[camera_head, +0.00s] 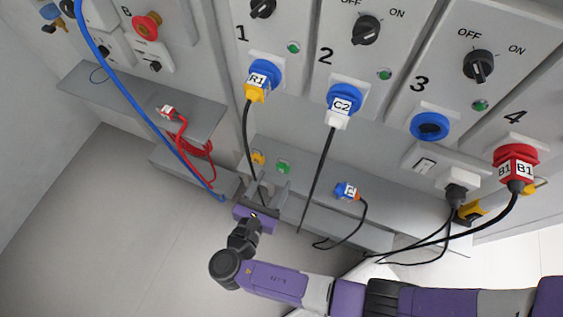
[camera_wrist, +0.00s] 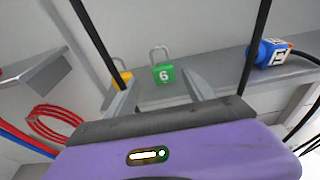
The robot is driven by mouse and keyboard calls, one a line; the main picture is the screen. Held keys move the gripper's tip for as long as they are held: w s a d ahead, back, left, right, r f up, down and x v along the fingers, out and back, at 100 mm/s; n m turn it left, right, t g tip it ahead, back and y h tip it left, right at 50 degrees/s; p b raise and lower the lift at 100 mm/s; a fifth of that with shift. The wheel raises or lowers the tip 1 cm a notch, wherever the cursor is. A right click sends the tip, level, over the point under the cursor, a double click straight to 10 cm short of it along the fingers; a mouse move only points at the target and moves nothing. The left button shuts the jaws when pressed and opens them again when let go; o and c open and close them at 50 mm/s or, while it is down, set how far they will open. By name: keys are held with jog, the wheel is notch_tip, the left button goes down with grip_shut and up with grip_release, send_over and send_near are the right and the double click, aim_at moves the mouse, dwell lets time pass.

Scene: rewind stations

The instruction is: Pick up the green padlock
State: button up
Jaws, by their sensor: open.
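The green padlock (camera_wrist: 164,73), marked with a white 6 and with a grey shackle, stands on the grey shelf in the wrist view. It shows small in the head view (camera_head: 283,167). My gripper (camera_head: 268,184) is open and empty in front of the shelf. In the wrist view its two grey fingers (camera_wrist: 160,90) point toward the padlock, which appears between and beyond them, apart from both. A yellow padlock (camera_wrist: 122,78) stands just left of the green one, partly hidden by a black cable and the left finger; it also shows in the head view (camera_head: 258,157).
Black cables hang from the R1 plug (camera_head: 257,82) and the C2 plug (camera_head: 340,107), on either side of my gripper. A blue plug (camera_head: 346,191) lies on the shelf (camera_head: 310,180) to the right. A red cable coil (camera_head: 195,145) and blue hose are left.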

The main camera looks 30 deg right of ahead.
aim_at(282, 168)
jog(key=x, duration=0.7)
jog(key=shift+s+d, duration=0.1)
jog(key=shift+s, duration=0.1)
grip_shut()
